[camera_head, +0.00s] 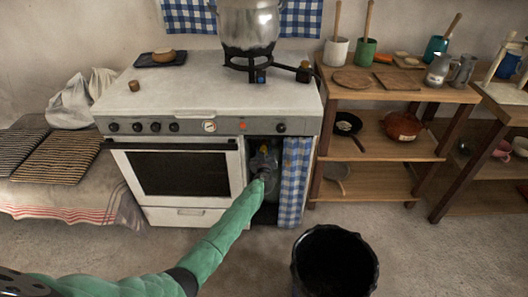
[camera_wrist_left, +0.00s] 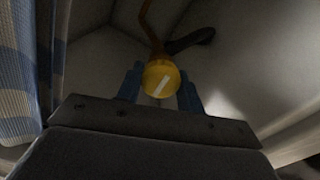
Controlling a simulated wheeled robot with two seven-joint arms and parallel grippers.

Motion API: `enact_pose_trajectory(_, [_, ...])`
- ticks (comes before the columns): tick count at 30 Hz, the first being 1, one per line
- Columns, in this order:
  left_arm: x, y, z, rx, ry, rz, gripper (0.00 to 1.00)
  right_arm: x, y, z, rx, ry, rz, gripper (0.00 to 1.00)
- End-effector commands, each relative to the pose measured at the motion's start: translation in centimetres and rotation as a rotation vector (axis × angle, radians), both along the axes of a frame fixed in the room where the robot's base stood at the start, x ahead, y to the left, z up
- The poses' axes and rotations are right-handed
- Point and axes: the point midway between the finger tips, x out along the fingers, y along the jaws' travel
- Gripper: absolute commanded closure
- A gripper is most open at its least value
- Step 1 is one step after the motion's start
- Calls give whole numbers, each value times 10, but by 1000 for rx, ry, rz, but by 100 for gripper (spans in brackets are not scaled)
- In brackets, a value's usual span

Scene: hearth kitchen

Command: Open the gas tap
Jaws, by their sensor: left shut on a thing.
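The gas tap is a round yellow knob with a pale bar mark across its face (camera_wrist_left: 161,79). In the left wrist view it sits between the two blue fingers of my left gripper (camera_wrist_left: 160,90), which is shut on it. The pale mark runs slanted, close to upright in the picture. In the head view my green left arm reaches into the open compartment of the white stove (camera_head: 222,69), and a small bit of yellow shows above the gripper (camera_head: 262,165). A grey gas bottle (camera_head: 270,200) stands there, partly hidden by the arm. My right gripper is not in view.
A blue checked curtain (camera_head: 294,180) hangs at the compartment's right side. In the left wrist view an orange-brown hose (camera_wrist_left: 150,30) rises behind the knob. A black bin (camera_head: 335,262) stands on the floor at front right. A wooden shelf (camera_head: 385,185) is to the right.

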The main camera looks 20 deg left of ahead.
Motion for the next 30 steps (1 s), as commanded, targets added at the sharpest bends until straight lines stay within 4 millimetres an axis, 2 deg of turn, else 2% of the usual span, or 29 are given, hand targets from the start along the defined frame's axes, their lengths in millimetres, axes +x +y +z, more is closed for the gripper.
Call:
enact_pose_trajectory(10, [-1,-1,-1,-229,-61,1,86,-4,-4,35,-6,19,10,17])
enact_pose_trajectory(17, [-1,0,-3,-439,-124,1,86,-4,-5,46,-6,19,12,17])
enact_pose_trajectory(23, [-1,1,-4,-622,-176,1,86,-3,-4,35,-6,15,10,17])
enact_pose_trajectory(30, [-1,1,-5,-840,-241,2,86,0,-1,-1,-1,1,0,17])
